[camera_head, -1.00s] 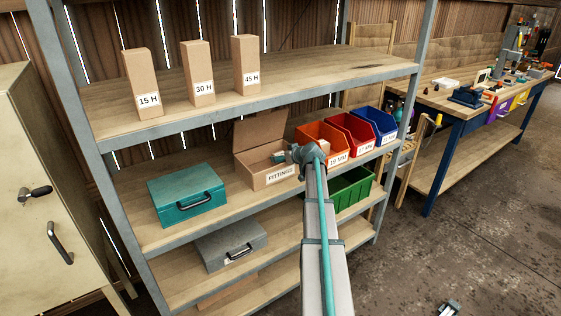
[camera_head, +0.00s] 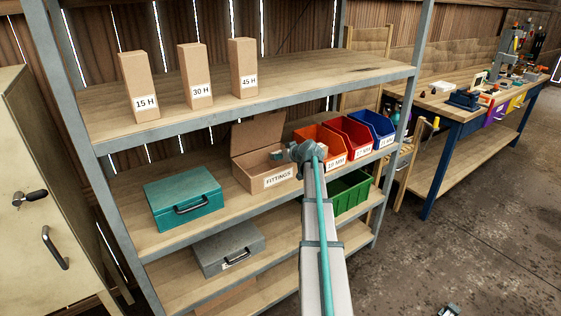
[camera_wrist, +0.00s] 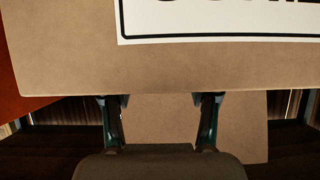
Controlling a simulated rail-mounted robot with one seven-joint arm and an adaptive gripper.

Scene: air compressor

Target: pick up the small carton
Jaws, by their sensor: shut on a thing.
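The small carton (camera_wrist: 60,55) is brown cardboard with a white, black-bordered label. It fills the upper part of the wrist view, very close to the camera, and its label text is cut off by the top edge. My gripper (camera_wrist: 160,99) is shut on it, with the two fingers meeting its lower edge in the picture. In the head view my gripper (camera_head: 283,154) is at the open box labelled FITTINGS (camera_head: 262,182), near its upper right side.
Orange (camera_head: 318,139), red (camera_head: 349,136) and blue (camera_head: 377,125) bins stand right of the box, close to my wrist. A teal case (camera_head: 180,196) is to the left. The upper shelf (camera_head: 290,84) with several tall cartons is above. A green bin (camera_head: 349,193) sits below.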

